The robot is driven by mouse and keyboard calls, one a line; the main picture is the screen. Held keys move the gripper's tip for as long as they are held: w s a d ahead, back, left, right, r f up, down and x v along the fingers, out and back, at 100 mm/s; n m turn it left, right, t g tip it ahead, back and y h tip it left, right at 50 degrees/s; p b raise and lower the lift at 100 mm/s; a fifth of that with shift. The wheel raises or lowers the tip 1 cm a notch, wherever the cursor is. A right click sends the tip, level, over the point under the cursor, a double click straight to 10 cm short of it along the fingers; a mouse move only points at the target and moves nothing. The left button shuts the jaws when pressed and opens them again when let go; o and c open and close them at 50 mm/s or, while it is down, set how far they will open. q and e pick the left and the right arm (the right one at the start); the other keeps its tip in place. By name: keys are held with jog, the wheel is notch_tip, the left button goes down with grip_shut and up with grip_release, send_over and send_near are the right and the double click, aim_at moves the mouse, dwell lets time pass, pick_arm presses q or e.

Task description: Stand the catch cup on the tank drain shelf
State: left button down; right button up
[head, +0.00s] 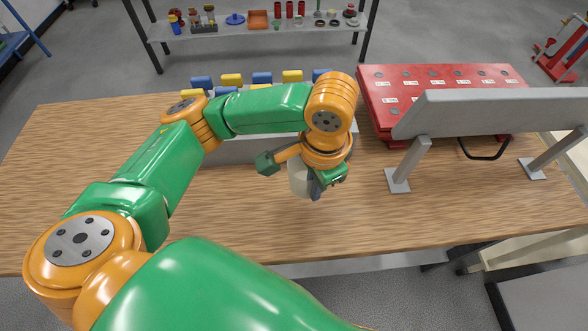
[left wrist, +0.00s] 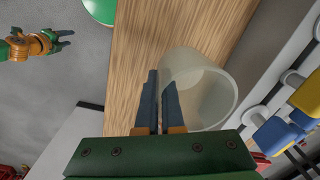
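The catch cup (head: 299,180) is a pale, translucent cup at my left gripper (head: 318,190), over the wooden bench in the head view. In the left wrist view, the cup (left wrist: 211,92) lies with its open mouth to the right. The left fingers (left wrist: 160,103) are close together at the cup's near wall, which appears pinched between them. Whether the cup touches the bench is unclear. My right gripper (left wrist: 65,39) shows at the upper left of the left wrist view, with its fingers apart and empty. I cannot identify the tank drain shelf with certainty.
A grey slanted panel on posts (head: 490,112) stands on the bench (head: 220,218) at right, before a red board (head: 440,75). Blue and yellow blocks (head: 262,79) line a grey unit behind my left arm. A rack (head: 290,35) stands farther back. The front bench is clear.

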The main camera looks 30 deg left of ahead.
pick_arm(q)
jog(key=w+a+f, duration=0.1)
jog(key=f, duration=0.1)
jog(key=w+a+f, duration=0.2)
jog(key=w+a+f+b, duration=0.1)
jog(key=f, duration=0.1)
jog(key=shift+w+a+f, duration=0.15)
jog(key=shift+a+f, duration=0.1)
jog(key=shift+a, duration=0.1)
jog(key=f, duration=0.3)
jog(key=shift+w+a, duration=0.1)
jog(key=shift+a, duration=0.15)
jog(key=shift+f, duration=0.25)
jog(key=c, duration=1.1)
grip_release()
jog(key=shift+f, duration=0.1)
jog(key=shift+o, duration=0.2)
